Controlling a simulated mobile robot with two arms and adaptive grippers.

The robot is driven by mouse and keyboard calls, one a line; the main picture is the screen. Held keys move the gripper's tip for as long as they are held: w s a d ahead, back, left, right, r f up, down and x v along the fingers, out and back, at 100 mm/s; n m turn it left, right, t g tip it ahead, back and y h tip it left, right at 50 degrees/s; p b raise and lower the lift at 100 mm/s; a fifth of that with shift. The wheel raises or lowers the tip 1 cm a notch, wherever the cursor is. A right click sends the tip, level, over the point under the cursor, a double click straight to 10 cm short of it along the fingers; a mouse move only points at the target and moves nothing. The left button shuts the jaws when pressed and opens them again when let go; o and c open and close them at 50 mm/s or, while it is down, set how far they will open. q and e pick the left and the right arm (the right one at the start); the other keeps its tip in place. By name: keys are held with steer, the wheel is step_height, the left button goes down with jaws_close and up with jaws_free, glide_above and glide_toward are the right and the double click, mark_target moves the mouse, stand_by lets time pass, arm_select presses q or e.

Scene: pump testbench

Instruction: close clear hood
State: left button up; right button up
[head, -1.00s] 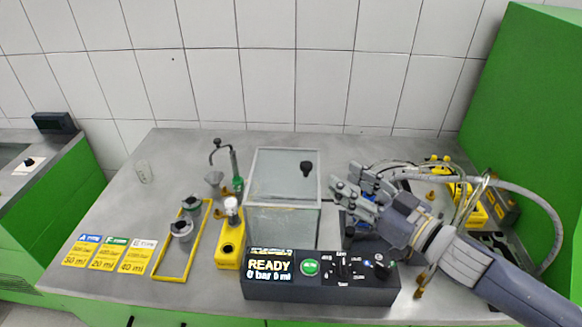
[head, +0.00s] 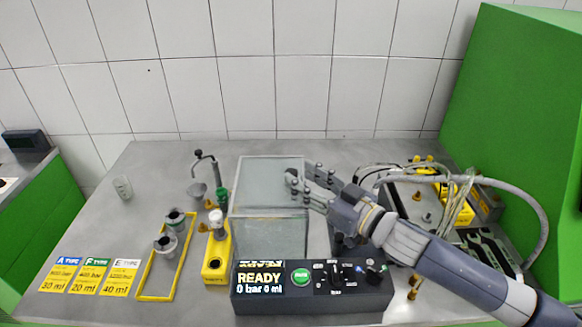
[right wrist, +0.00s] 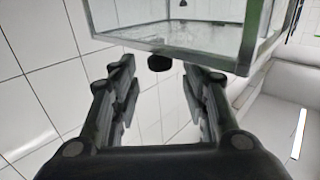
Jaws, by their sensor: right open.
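The clear hood (head: 268,180) is a see-through box with pale edges behind the control box on the bench. In the right wrist view the hood (right wrist: 185,38) shows at the top, with its black knob (right wrist: 159,62) ahead of the fingertips and between their lines. My right gripper (head: 300,180) is at the hood's right upper edge in the head view and hides the knob there. In the right wrist view its fingers (right wrist: 158,80) are apart with nothing between them. I cannot tell whether they touch the hood. My left gripper is not in view.
The control box (head: 313,288) with a lit READY display stands in front of the hood. A yellow pump stand (head: 217,258) is close on its left. Hoses and a grey-yellow unit (head: 420,205) lie to the right, near a green wall (head: 515,110).

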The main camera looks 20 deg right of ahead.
mark_target(296, 175)
steer(key=shift+p+x, duration=0.6)
steer(key=shift+x, duration=1.6)
steer(key=shift+c, duration=0.6)
jaws_close()
